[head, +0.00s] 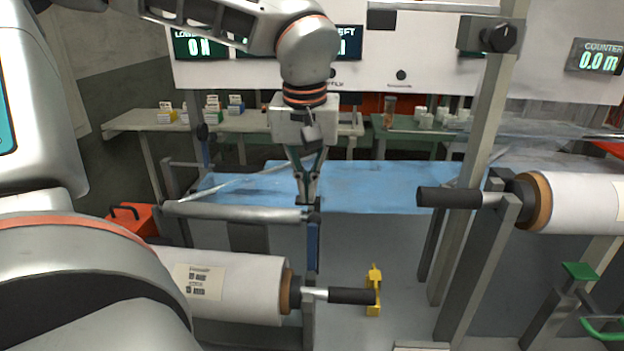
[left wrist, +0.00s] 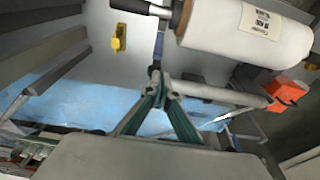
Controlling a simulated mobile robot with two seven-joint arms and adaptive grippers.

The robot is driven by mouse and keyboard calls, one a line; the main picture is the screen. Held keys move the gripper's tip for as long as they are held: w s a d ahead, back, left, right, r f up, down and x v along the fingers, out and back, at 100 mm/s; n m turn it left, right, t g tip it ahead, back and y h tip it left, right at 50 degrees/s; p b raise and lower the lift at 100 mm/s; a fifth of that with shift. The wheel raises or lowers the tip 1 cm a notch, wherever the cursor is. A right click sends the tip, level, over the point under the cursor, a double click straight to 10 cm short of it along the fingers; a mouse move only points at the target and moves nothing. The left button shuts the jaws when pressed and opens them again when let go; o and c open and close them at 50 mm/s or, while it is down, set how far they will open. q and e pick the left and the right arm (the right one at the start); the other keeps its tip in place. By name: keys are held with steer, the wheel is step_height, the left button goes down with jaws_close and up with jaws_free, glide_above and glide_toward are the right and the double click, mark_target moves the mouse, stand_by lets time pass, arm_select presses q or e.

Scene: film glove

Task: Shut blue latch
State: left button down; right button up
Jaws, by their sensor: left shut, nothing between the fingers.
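A narrow blue upright piece (head: 313,246), which looks like the blue latch, stands at the right end of the thin grey roller (head: 240,211). In the left wrist view, a little blue (left wrist: 159,46) shows just beyond my fingertips. My left gripper (head: 307,200) points down, right above this piece at the roller's end, its fingertips together and empty. It also shows in the left wrist view (left wrist: 157,77). I cannot tell whether the tips touch the latch, and they hide its top. My right gripper is not in view.
A white film roll (head: 235,285) with a black handle (head: 352,296) lies below the roller. A yellow latch-like piece (head: 374,290) stands right of it. Another roll (head: 580,203) and a green-topped part (head: 580,271) are at the right. Blue film (head: 380,185) spans behind.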

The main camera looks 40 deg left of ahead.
arm_select(q)
glide_above(313, 241)
steer(key=w+a, duration=0.2)
steer(key=a, duration=0.1)
step_height(313, 241, down, 6)
steer(key=r, duration=0.1)
steer(key=shift+s+d+f+b, duration=0.2)
steer(key=shift+s+b, duration=0.05)
steer(key=shift+b, duration=0.1)
